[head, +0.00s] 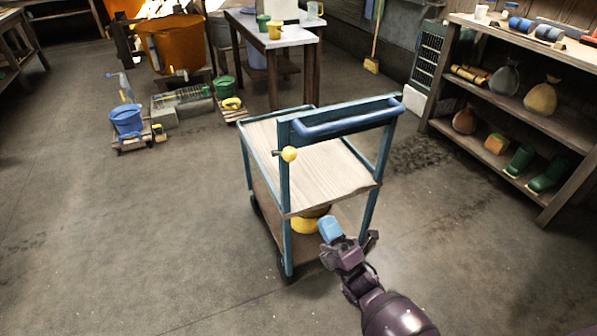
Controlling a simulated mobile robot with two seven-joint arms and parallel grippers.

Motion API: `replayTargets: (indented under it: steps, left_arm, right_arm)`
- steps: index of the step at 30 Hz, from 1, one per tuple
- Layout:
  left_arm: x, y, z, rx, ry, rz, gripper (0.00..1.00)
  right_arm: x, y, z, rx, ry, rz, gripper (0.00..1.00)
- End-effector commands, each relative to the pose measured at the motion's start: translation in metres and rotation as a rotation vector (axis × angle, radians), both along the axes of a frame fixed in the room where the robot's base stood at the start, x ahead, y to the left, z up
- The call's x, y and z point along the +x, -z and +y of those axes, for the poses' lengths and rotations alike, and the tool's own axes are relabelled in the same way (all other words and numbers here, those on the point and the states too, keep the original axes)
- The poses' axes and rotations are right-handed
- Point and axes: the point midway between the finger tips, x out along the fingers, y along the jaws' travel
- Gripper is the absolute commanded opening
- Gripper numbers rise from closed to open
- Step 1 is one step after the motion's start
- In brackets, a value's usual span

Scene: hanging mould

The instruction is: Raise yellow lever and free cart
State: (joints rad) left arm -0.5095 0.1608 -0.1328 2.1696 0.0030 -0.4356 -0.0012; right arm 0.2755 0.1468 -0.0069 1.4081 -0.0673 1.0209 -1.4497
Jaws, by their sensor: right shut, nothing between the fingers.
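The cart (325,170) stands in the middle of the head view, with a blue frame, a pale wooden top deck and a blue push handle (350,121). The lever's yellow knob (289,154) sits on the near left post, just below the handle's left end, with a short dark stub at its left. My right gripper (331,230) is shut and empty, its tip bluish. It appears in front of the cart's lower near side, below and to the right of the knob and apart from it. My left gripper is not in view.
A yellow round object (304,226) is partly hidden on the cart's lower deck. A wooden shelf (520,115) with bags and bottles stands at right. A table (277,37), an orange tub (180,45) and a blue bucket (127,121) stand behind.

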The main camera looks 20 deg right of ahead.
Motion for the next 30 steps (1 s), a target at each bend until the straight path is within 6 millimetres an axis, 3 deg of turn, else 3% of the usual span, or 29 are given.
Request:
replayTargets:
  steps: [17,30]
  left_arm:
    - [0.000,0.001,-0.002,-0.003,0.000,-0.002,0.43]
    - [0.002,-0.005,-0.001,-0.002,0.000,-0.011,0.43]
  right_arm:
    - [0.003,-0.004,0.001,-0.028,0.026,-0.012,0.00]
    - [0.050,-0.051,0.016,-0.027,0.025,-0.013,0.00]
